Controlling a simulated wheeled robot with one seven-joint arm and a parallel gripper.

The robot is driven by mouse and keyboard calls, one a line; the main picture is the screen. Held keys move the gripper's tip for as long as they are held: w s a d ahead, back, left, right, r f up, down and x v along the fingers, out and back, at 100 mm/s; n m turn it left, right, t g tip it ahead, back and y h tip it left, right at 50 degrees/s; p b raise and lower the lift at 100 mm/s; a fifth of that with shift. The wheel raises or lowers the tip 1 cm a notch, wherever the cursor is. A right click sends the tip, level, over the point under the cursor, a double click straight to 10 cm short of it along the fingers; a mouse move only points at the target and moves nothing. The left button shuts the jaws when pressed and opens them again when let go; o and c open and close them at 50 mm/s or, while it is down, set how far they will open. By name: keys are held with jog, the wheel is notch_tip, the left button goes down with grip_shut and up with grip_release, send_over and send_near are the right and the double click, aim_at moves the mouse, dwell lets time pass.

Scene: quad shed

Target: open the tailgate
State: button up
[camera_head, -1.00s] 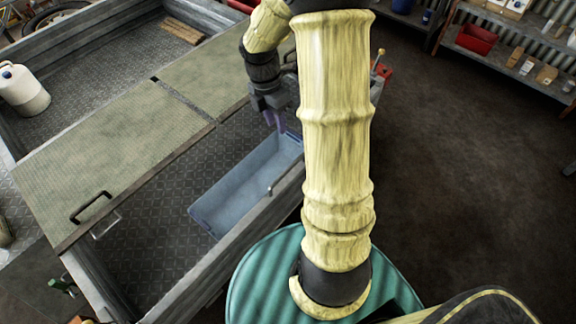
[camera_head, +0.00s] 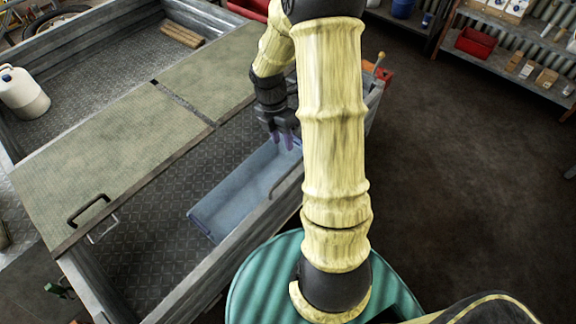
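A grey metal-walled trailer bed fills the left half of the view. Its near wall (camera_head: 243,236), likely the tailgate, stands upright and runs diagonally from the bottom left toward my arm, which hides its far part. A small metal bar handle (camera_head: 284,181) shows near the top of this wall, at the blue tray's edge. My gripper (camera_head: 283,142) points down over the far right end of the blue tray (camera_head: 238,192), beyond the handle. Its purple fingertips look apart, with nothing visible between them. A lever with a yellow knob (camera_head: 381,56) stands at the right corner, behind my arm.
Two greenish lid panels (camera_head: 110,165) lie across the bed, one with a black handle (camera_head: 88,208). A white jug (camera_head: 22,92) stands at the left. Shelves with a red bin (camera_head: 474,41) line the back right. The dark floor (camera_head: 460,180) at right is clear.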

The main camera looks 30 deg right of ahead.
aim_at(289, 170)
jog(key=f, duration=0.3)
jog(key=s+f, duration=0.1)
jog(key=f, duration=0.3)
jog(key=s+f+b, duration=0.1)
jog(key=f, duration=0.3)
jog(key=shift+d+f, duration=0.1)
jog(key=shift+d, duration=0.25)
grip_shut()
